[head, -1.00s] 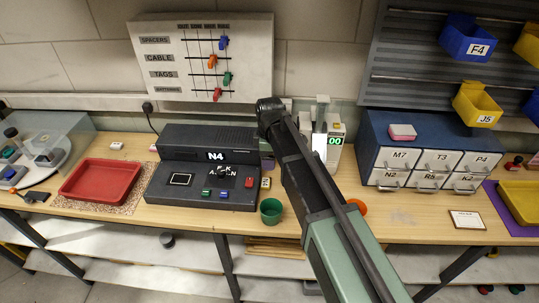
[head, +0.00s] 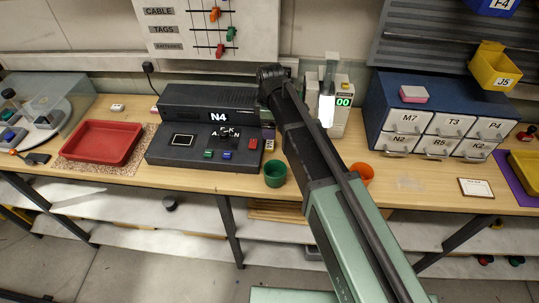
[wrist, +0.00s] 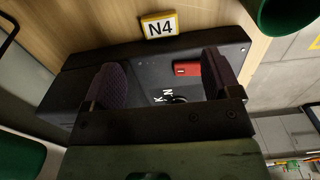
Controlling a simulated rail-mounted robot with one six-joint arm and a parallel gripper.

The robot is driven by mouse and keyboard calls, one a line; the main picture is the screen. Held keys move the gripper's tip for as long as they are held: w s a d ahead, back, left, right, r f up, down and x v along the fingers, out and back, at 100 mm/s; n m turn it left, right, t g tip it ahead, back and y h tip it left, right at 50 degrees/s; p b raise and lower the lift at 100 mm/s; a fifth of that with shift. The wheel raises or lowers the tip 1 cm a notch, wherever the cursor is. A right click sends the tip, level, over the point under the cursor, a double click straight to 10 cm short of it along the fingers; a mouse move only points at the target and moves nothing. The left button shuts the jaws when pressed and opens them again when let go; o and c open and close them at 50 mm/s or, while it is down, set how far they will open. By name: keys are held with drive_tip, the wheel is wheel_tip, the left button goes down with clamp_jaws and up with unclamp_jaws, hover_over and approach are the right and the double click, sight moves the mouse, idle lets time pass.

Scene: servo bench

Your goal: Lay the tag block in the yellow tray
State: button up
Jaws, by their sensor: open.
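The tag block (head: 269,144) is a small pale block with a yellow edge, lying on the wooden bench just right of the dark console. In the wrist view the tag block (wrist: 159,27) shows a white face marked N4. The yellow tray (head: 522,168) stands at the right end of the bench on a purple mat, cut off by the picture edge. My gripper (wrist: 160,80) is open and empty in the wrist view, its two dark pads apart over the console, with the tag block beyond them. In the head view I cannot make out the fingers.
A green cup (head: 275,174) stands close to the tag block, and an orange cup (head: 362,172) is further right. A blue drawer cabinet (head: 386,100) and a small card (head: 476,188) lie toward the yellow tray. A red tray (head: 100,143) is left.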

sight(270, 144)
wheel_tip(270, 144, down, 9)
drive_tip(key=b, duration=0.7)
drive_tip(key=shift+f, duration=0.2)
drive_tip(key=shift+r, duration=0.25)
drive_tip(key=c, duration=1.1)
drive_tip(key=shift+r, duration=0.1)
